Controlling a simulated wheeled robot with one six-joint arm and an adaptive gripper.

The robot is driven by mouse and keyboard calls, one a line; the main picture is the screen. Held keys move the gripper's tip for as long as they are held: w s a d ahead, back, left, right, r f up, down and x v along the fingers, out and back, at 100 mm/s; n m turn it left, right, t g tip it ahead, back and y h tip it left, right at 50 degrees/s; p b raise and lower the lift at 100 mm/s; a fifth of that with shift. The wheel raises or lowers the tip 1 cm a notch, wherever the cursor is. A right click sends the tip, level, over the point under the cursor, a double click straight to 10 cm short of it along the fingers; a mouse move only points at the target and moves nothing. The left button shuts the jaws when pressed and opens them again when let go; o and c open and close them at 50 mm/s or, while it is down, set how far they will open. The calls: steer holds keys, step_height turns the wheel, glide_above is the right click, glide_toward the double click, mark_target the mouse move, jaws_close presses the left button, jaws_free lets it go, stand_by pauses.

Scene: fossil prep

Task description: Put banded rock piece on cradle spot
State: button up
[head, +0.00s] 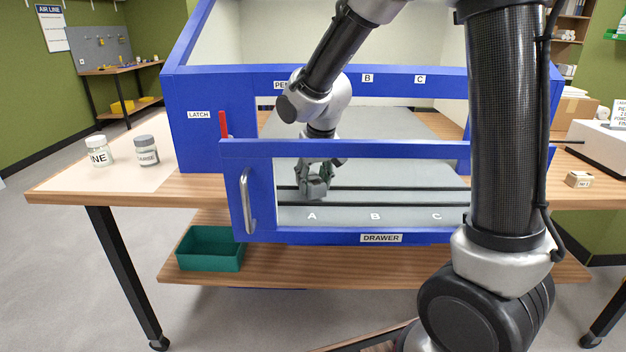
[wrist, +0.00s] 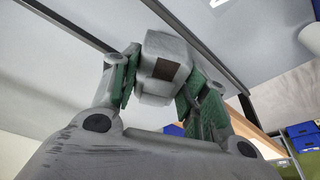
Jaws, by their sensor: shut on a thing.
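My gripper (head: 314,182) is inside the blue-framed cabinet, above its grey floor, seen through the front opening near the letter A. In the wrist view my gripper (wrist: 158,85) has its green-padded fingers shut on a grey, faceted rock piece (wrist: 152,51) with a dark brown patch on its face. I take this as the banded rock piece. In the head view it is small and mostly hidden by the fingers. I cannot tell whether it touches the floor. No cradle spot can be clearly made out; the letters A, B and C mark the front strip.
A blue front panel with a handle (head: 247,201) and a "DRAWER" label stands before my gripper. Two dark rails cross the grey floor. Two jars (head: 146,150) stand on the left bench. A green bin (head: 210,249) sits on the shelf below.

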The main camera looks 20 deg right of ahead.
steer(key=shift+f, duration=0.15)
steer(key=o, duration=1.3)
steer(key=shift+o, duration=0.2)
steer(key=v, duration=1.2)
steer(key=shift+d, duration=0.1)
